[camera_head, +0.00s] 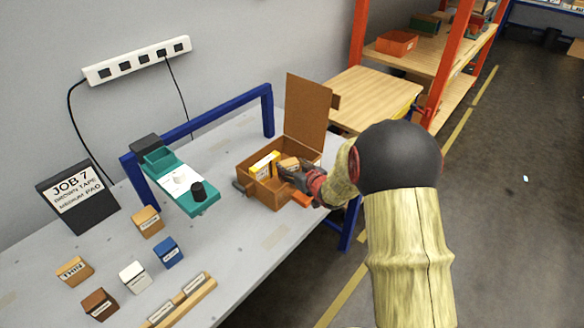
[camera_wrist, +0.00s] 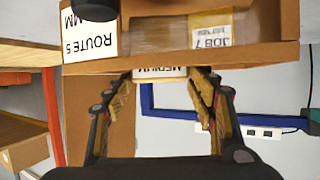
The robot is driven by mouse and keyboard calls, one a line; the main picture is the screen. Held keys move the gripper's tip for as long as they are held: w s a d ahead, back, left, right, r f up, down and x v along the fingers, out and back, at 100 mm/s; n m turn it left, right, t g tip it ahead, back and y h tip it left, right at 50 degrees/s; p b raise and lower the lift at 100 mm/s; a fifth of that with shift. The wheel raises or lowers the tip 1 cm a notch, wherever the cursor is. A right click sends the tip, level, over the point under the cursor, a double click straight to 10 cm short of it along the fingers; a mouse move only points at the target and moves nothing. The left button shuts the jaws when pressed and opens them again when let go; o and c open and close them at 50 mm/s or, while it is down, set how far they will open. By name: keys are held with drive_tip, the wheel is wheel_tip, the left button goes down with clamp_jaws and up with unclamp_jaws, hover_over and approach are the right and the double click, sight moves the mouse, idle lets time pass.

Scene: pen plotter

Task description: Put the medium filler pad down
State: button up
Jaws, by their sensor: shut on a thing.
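The medium filler pad is a tan block (camera_head: 289,164) at the right inside of an open brown carton (camera_head: 262,196). In the wrist view its white label edge, reading MEDIUM upside down (camera_wrist: 160,72), shows between my fingertips, partly hidden by the carton wall (camera_wrist: 190,58). My gripper (camera_head: 286,170) reaches into the carton from the right and is shut on the pad. Whether the pad touches the carton floor I cannot tell. A yellow item (camera_head: 264,164) lies in the carton left of the pad. A sign (camera_head: 76,197) reads JOB 7, brown tape, medium pad.
The carton lid (camera_head: 306,112) stands up behind. Several labelled blocks, including blue (camera_head: 168,252) and white (camera_head: 134,277) ones, and a wooden rack (camera_head: 182,302) occupy the front left. Grey table (camera_head: 235,240) is clear before the carton.

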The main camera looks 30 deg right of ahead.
drive_tip(key=shift+f, duration=0.45)
drive_tip(key=shift+f+b, duration=0.15)
drive_tip(key=shift+b, duration=0.2)
drive_tip(key=o, duration=1.1)
drive_tip(key=shift+o, duration=0.2)
